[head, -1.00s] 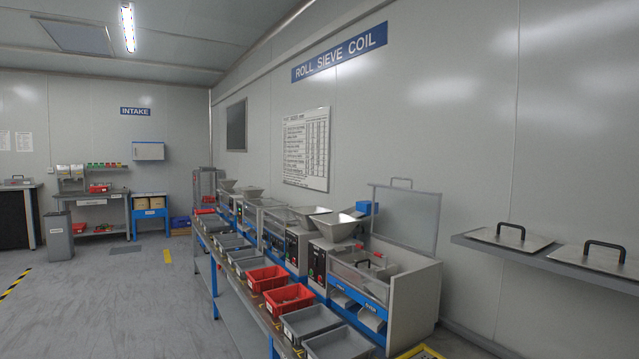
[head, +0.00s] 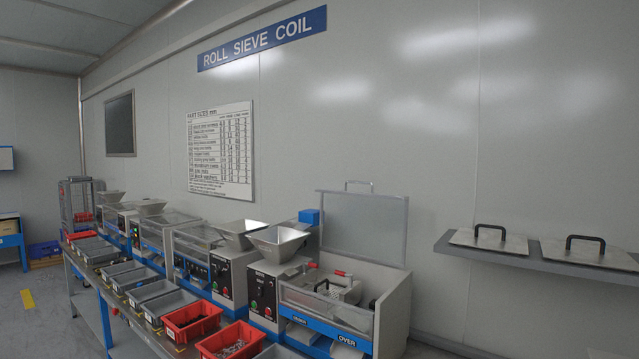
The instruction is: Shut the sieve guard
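The sieve guard (head: 364,228) is a clear framed panel with a handle on its top edge. It stands raised, nearly upright, at the back of the sieve machine (head: 393,312) on the right end of the bench. The machine's open top shows a deck inside with a black handle and small red parts. A metal hopper (head: 277,243) stands at the machine's left. Neither of my grippers shows in the head view.
The bench runs to the back left with more machines, grey trays (head: 173,308) and red bins (head: 192,319). A wall shelf (head: 540,252) at the right carries two plates with black handles. Grey floor shows at the far left.

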